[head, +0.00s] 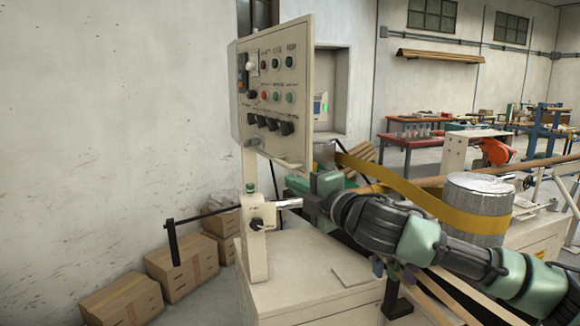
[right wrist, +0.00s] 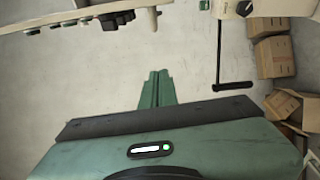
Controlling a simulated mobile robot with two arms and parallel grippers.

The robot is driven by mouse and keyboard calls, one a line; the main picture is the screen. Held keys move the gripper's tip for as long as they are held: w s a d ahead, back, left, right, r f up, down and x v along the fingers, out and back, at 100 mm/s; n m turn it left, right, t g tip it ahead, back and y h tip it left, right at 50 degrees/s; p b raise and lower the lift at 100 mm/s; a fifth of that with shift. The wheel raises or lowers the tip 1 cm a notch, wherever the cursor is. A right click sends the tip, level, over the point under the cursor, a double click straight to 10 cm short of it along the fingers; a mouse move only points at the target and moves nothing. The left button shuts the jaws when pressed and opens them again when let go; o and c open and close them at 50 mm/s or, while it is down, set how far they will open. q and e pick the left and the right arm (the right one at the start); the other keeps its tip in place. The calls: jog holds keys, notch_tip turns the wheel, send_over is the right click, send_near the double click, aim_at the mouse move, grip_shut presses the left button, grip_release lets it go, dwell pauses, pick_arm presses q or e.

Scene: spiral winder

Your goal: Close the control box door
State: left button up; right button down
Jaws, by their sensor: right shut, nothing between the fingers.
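The control box door (head: 275,90) is a cream panel with buttons, a switch and black knobs. It stands open, swung out from the pale control box (head: 342,90) behind it. The door's lower part, with dark knobs, shows along the top of the right wrist view (right wrist: 110,17). My right gripper (head: 298,186) is below the door's lower right corner, apart from it as far as I can see. In the right wrist view its green fingers (right wrist: 157,90) are together with nothing between them. My left gripper is not in view.
A cream post with a black lever (head: 256,235) stands under the door, close to my right gripper. Cardboard boxes (head: 180,272) lie by the left wall. A metal drum with a yellow band (head: 478,205) is on the right. Free wall and air lie left of the door.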

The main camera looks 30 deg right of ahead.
jog(key=w+d+p, duration=0.3)
jog(key=w+p, duration=0.1)
jog(key=w, duration=0.3)
jog(key=shift+w+d+r, duration=0.15)
jog(key=shift+w+d, duration=0.2)
jog(key=shift+w, duration=0.05)
